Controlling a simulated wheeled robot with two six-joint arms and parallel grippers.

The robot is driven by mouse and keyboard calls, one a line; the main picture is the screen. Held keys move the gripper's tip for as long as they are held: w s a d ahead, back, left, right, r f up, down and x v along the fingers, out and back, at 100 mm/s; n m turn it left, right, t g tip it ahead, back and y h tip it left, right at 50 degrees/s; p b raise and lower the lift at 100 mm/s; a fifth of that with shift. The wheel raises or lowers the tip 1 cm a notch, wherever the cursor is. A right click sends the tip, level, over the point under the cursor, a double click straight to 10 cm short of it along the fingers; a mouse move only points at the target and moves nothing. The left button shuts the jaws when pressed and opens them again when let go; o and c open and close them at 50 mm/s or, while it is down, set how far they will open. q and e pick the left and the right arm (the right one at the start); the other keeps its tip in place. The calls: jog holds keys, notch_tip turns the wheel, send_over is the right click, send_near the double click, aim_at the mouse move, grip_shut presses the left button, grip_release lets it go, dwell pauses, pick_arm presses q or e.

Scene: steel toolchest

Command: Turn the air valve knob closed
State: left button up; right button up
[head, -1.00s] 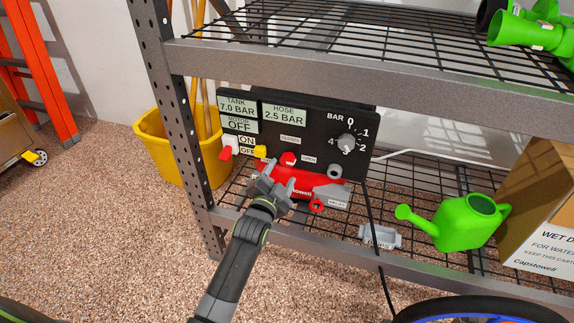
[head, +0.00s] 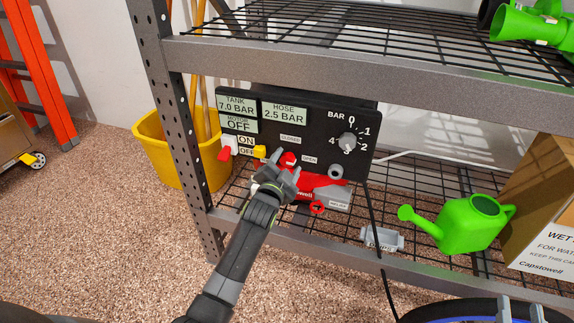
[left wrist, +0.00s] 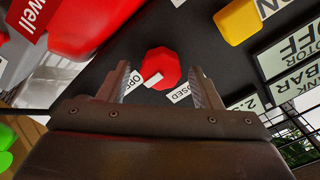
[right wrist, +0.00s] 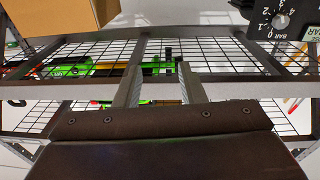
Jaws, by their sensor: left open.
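The red air valve knob (head: 288,159) is on the black panel, below the CLOSED label (head: 290,139) and left of the OPEN label (head: 309,159). In the left wrist view the knob (left wrist: 160,66) is faceted, and its white pointer lies toward the OPEN label (left wrist: 134,82). My left gripper (head: 280,176) is open in front of the panel. In its wrist view its fingertips (left wrist: 160,76) are on either side of the knob, with gaps visible. My right gripper (right wrist: 160,72) is open and empty, away from the panel; its fingertips show at the head view's lower right (head: 520,309).
The panel (head: 260,150) stands on the wire shelf. A steel upright (head: 178,110) is left; a green watering can (head: 470,222) is right.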

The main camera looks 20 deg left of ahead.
pick_arm(q)
jog(key=shift+w, duration=0.3)
pick_arm(e)
jog(key=shift+r+t, duration=0.6)
jog(key=shift+r, duration=0.35)
pick_arm(q)
jog(key=c, duration=1)
